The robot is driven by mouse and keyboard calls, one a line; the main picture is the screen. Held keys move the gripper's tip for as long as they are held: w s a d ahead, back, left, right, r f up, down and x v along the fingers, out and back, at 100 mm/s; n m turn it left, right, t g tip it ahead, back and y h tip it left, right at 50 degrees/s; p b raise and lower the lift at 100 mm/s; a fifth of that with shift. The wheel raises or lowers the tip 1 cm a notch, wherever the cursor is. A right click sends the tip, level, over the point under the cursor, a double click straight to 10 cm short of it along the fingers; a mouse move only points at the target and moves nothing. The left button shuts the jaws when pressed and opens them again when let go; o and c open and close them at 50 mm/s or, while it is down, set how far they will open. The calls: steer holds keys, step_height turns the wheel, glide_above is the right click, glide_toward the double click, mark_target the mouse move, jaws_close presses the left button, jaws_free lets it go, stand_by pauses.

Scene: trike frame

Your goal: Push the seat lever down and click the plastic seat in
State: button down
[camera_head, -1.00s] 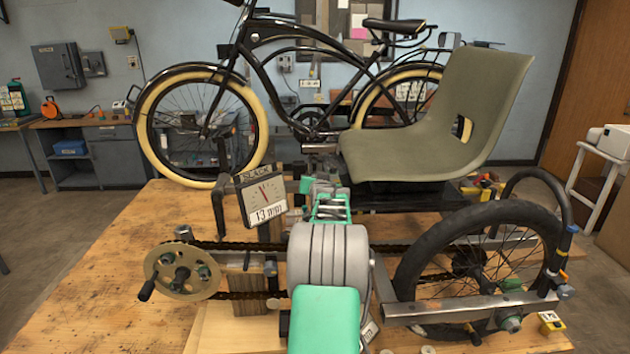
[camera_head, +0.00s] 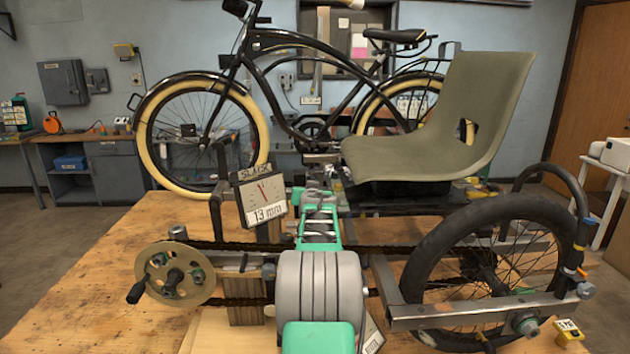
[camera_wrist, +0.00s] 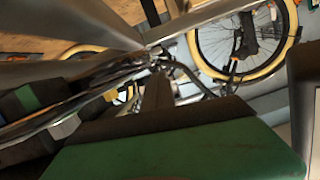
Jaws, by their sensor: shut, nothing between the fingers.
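The olive-grey plastic seat (camera_head: 440,130) stands above the trike frame right of centre in the head view, its back rising to the right. A dark support lies under its pan. My gripper (camera_head: 318,188) is shut and empty, at the far end of my green and grey arm, just left of the seat's front edge. My arm partly hides it, and I cannot tell if it touches anything. I cannot pick out the seat lever for certain among the metal parts there. In the wrist view, dark and green parts fill the foreground and the seat is not clearly recognisable.
The trike's wheel (camera_head: 490,270) and frame bar (camera_head: 470,312) stand at the right. A chainring with a crank (camera_head: 175,273) is at the left. A dial sign reading 13 mm (camera_head: 262,198) stands close left of my arm. The wooden bench (camera_head: 90,270) is clear at the left.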

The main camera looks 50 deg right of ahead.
step_height(320, 180, up, 3)
steer(key=shift+b, duration=0.45)
steer(key=s+a+r+b, duration=0.3)
steer(key=s+a+r, duration=0.6)
steer(key=a, duration=0.1)
steer(key=shift+s+a+r, duration=0.15)
steer(key=shift+s+r, duration=0.15)
steer(key=shift+r, duration=0.05)
